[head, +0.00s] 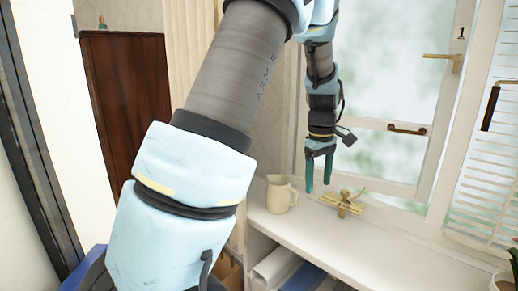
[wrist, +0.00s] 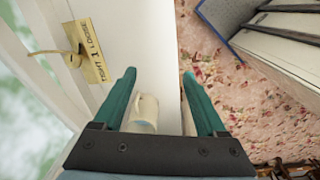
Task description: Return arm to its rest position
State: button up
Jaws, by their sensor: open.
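My gripper (head: 318,188) points down above the white shelf top, in front of the window, with its two teal fingers apart and nothing between them. In the wrist view my gripper (wrist: 158,74) also shows open and empty. My arm reaches from the bottom left of the head view up past the top edge and back down to the gripper. A cream jug (head: 281,195) stands upright on the shelf, left of the gripper in the head view. The jug (wrist: 145,108) is partly hidden by the gripper body in the wrist view.
A brass piece (head: 343,203) sits on the shelf right of the jug. The white shelf (head: 385,250) has clear room at the front right. The window (head: 385,90) is behind. A dark wooden panel (head: 130,100) stands left. Patterned carpet (wrist: 240,100) lies below.

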jog(key=s+a+f+m, duration=0.1)
jog(key=s+a+m, duration=0.3)
jog(key=a, duration=0.7)
jog(key=s+a+f+m+t, duration=0.1)
jog(key=s+a+m, duration=0.3)
jog(key=s+a, duration=0.4)
jog(key=a, duration=0.4)
jog(key=shift+s, duration=0.3)
jog(key=shift+c, duration=0.2)
